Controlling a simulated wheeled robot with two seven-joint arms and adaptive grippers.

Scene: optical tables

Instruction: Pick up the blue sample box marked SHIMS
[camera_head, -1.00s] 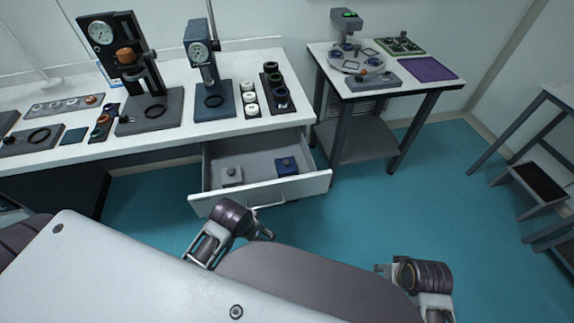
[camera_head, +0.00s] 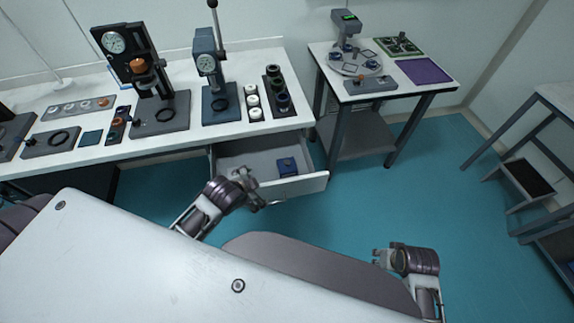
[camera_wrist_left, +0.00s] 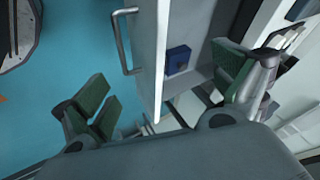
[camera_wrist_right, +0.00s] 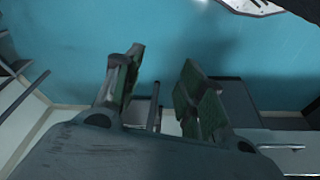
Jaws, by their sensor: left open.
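A small blue box (camera_head: 287,167) with a knob on top sits in the open drawer (camera_head: 232,158), towards its right side. No marking on it is readable. It also shows in the left wrist view (camera_wrist_left: 178,60), between my fingers but farther off. My left gripper (camera_head: 252,188) is open and empty, at the drawer's front left part, left of the blue box and apart from it. In the left wrist view its fingers (camera_wrist_left: 160,92) are wide apart. My right gripper (camera_head: 380,257) is open and empty over the floor; its fingers (camera_wrist_right: 155,85) stand apart.
The drawer front with its handle (camera_wrist_left: 124,42) stands out below the white bench (camera_head: 190,140), which carries gauge stands and small parts. A side table (camera_head: 400,80) stands to the right of the drawer. The teal floor (camera_head: 370,200) between is clear.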

